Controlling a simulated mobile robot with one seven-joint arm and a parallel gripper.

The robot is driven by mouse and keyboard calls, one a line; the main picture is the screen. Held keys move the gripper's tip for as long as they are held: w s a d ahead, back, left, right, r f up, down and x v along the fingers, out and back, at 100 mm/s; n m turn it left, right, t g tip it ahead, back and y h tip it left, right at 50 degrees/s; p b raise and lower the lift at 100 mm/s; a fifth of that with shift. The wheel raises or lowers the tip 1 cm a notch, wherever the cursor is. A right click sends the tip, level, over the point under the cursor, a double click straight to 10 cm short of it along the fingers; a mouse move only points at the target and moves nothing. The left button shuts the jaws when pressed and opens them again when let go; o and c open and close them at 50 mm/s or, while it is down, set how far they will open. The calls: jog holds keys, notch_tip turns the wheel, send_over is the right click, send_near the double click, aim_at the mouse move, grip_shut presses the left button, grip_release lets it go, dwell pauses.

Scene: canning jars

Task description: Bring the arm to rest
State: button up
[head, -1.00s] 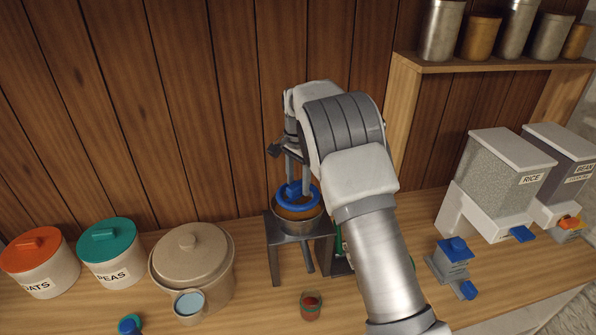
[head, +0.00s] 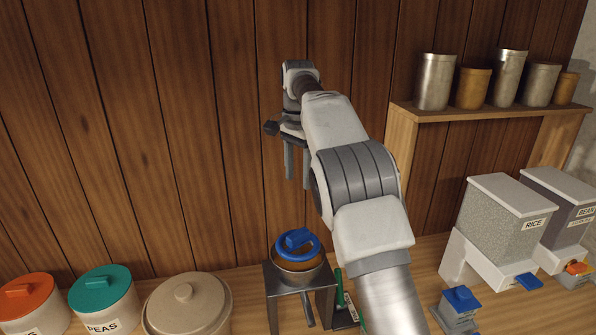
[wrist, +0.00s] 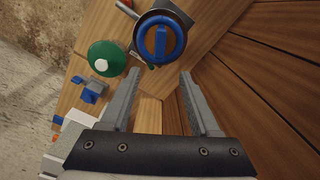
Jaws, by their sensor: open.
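My gripper (head: 297,165) is raised above the counter in the head view, fingers pointing down. Its fingers are apart with nothing between them, as the wrist view (wrist: 158,105) also shows. Below it, a metal pot (head: 299,274) with a blue ring-shaped part with a handle (head: 297,240) on top sits on a grey metal stand (head: 285,293). A gap separates the fingers from the blue part. The blue part also shows in the wrist view (wrist: 160,42), beyond the fingertips. My arm hides part of the counter right of the stand.
Canisters with orange (head: 26,288), teal (head: 100,287) and beige (head: 186,300) lids stand left. Rice (head: 503,215) and bean (head: 568,205) dispensers stand right, near a small blue-topped device (head: 460,304). A shelf (head: 490,112) holds several metal cans. A wooden wall (head: 150,130) is behind.

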jog(key=shift+r, duration=0.15)
jog(key=s+d+r+n+t+b, duration=0.1)
jog(key=s+d+r, duration=0.15)
jog(key=s, duration=0.35)
jog(key=s+d+r+n+t+y+b, duration=0.1)
jog(key=s+d+n+b, duration=0.1)
jog(key=s+d, duration=0.25)
jog(key=s+d+r+n+t+b, duration=0.1)
jog(key=s+d+r, duration=0.15)
jog(key=s, duration=0.45)
jog(key=s+d+f+n+t+b, duration=0.1)
jog(key=s+f+n, duration=0.2)
jog(key=s+f, duration=0.3)
jog(key=s+d+f+n+t+h+b, duration=0.1)
jog(key=s+f, duration=0.6)
jog(key=s, duration=0.7)
jog(key=shift+s+d+f+n+t+b, duration=0.25)
jog(key=shift+d+n+b, duration=0.35)
jog(key=shift+n, duration=0.3)
